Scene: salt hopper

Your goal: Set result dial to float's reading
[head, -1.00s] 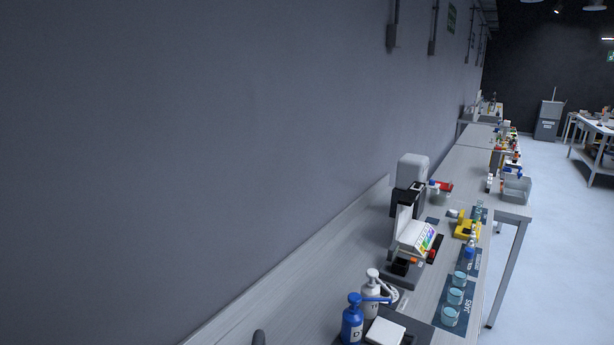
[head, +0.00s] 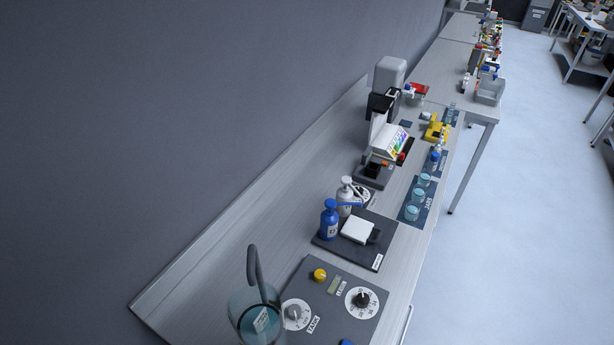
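A dark grey panel (head: 330,317) lies on the bench at the bottom of the head view. A white dial with a black knob (head: 361,299) sits on its right side, and a dial with a grey knob (head: 296,313) on its left. I cannot tell for sure which is the result dial; the small lettering is unreadable. A clear tank of bluish liquid (head: 247,325) with a label (head: 262,319) and a dark curved pipe (head: 255,268) stands at the left, cut by the bottom edge. I cannot make out a float or its reading. Neither gripper is in view.
A yellow knob (head: 319,274) and a small display (head: 334,285) are on the panel. Behind it, a blue pump bottle (head: 329,222) and a white one (head: 346,192) stand near a dark tray (head: 372,253). Jars (head: 418,197) are farther back. The wall is left, open floor right.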

